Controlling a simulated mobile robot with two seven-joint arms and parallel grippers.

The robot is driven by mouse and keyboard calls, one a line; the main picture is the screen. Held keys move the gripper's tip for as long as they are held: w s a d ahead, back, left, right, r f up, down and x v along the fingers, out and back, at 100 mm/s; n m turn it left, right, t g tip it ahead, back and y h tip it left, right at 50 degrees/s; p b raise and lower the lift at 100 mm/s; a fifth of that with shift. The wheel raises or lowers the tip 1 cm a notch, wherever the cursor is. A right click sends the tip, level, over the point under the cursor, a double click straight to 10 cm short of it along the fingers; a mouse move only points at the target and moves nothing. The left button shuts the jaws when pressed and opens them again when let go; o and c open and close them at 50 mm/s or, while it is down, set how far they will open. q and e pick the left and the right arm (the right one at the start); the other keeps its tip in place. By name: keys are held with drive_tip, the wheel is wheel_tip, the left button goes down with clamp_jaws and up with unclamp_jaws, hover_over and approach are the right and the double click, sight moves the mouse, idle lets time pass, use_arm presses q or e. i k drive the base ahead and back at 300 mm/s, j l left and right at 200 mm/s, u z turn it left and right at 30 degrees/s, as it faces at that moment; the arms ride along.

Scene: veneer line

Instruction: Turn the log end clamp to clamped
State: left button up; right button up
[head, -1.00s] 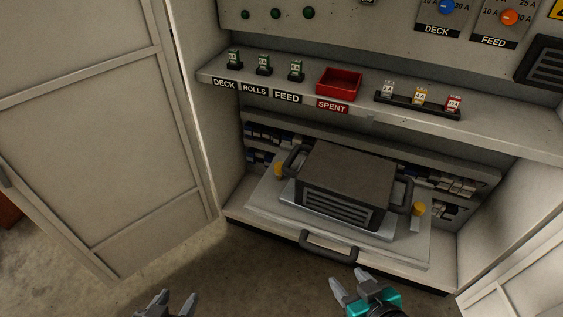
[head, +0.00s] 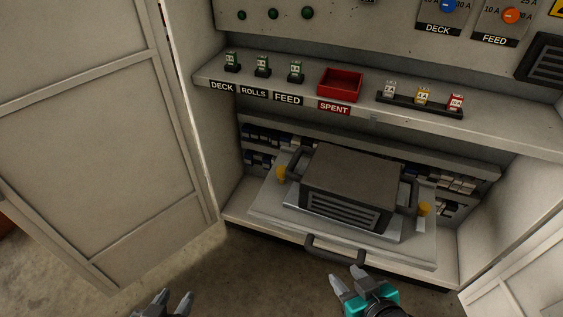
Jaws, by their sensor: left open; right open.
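I see nothing in the head view that I can identify as the log end clamp. My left gripper (head: 170,301) is at the bottom edge of the view, open and empty, above the floor in front of the cabinet. My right gripper (head: 347,279) is open and empty at the bottom centre, just in front of the cabinet's lower edge. In the picture it is just below the dark pull handle (head: 335,250) of the low tray and appears apart from it.
A dark box unit (head: 350,180) with side handles sits on the tray (head: 265,205). Above it, a shelf (head: 520,135) carries green fuses (head: 262,66), a red SPENT bin (head: 340,85) and a fuse rack (head: 420,104). An open door (head: 95,130) stands at the left.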

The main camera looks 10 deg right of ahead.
sight(280, 170)
drive_tip(key=i+j+z, duration=0.1)
drive_tip(key=j, duration=0.25)
drive_tip(key=i+j+z, duration=0.1)
drive_tip(key=i+j, duration=0.15)
drive_tip(key=i+j+z, duration=0.1)
drive_tip(key=j, duration=0.35)
drive_tip(key=i+j+z, duration=0.1)
drive_tip(key=j, duration=0.25)
drive_tip(key=i+j, duration=0.2)
drive_tip(key=j, duration=0.15)
drive_tip(key=z, duration=0.05)
